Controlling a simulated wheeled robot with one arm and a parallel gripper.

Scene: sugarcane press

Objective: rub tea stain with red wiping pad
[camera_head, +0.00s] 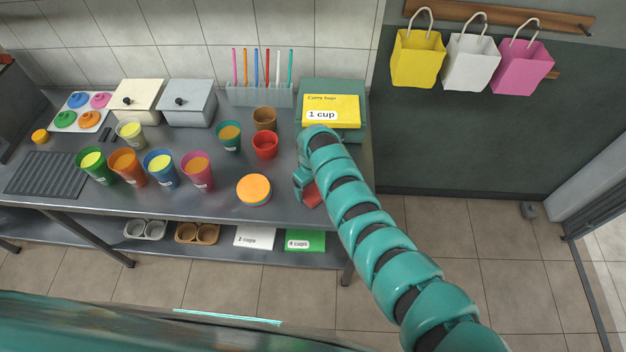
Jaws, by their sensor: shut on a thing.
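My teal arm reaches over the right end of the metal counter (285,203). My gripper (305,186) is low at the counter's right part, mostly hidden by my own arm. It is shut on the red wiping pad (312,196), whose red edge shows just below the gripper. I cannot tell whether the pad touches the counter. No tea stain can be made out; the surface under and behind my arm is hidden.
An orange-topped round stack (254,188) sits left of the gripper, near a red cup (265,145) and a pink cup (197,171). Bags (417,58) hang at right. Counter between stack and gripper is clear.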

